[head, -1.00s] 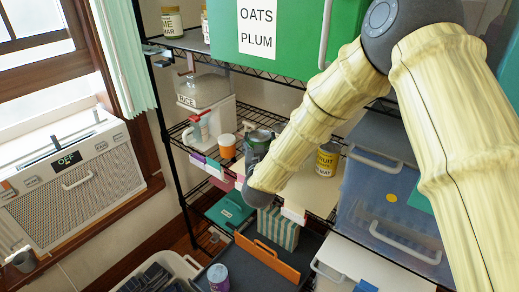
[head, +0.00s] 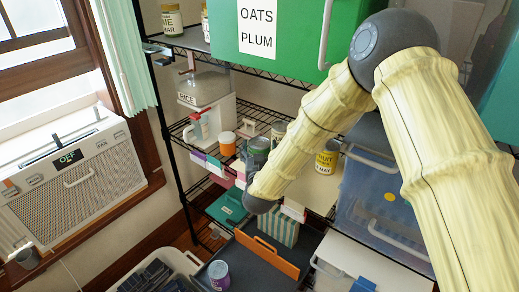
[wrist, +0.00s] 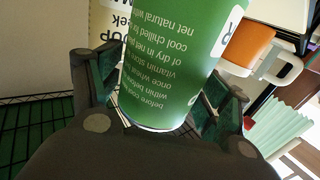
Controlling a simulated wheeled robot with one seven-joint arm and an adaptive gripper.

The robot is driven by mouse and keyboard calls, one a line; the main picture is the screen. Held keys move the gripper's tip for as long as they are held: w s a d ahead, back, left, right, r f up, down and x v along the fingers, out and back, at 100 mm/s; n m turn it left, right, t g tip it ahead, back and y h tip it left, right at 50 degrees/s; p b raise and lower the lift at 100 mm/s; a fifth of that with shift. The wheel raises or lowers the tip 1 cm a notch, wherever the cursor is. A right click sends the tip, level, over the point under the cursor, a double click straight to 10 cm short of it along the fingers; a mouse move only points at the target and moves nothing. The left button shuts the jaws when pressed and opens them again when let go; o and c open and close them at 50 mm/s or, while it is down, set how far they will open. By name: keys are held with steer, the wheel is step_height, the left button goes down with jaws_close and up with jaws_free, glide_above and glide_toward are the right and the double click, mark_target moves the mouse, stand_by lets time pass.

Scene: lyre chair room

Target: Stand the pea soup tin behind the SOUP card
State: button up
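In the wrist view a green tin (wrist: 180,60) with white print fills the middle, between the fingers of my gripper (wrist: 160,90). The finger pads lie against its two sides, and its print reads upside down. Only part of the label shows, so its name cannot be read.
A yellow-labelled tin (head: 326,158) stands to the right. The green OATS PLUM box (head: 290,30) is above. A striped box (head: 280,229) and dark tray (head: 240,262) are below.

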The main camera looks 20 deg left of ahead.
stand_by(0.3)
steer(key=shift+r, duration=0.2)
steer(key=shift+s+f, duration=0.1)
steer(key=shift+s, duration=0.2)
steer(key=b+v, duration=0.3)
steer(key=v, duration=0.8)
steer(key=shift+s, duration=0.2)
steer(key=shift+d, duration=0.15)
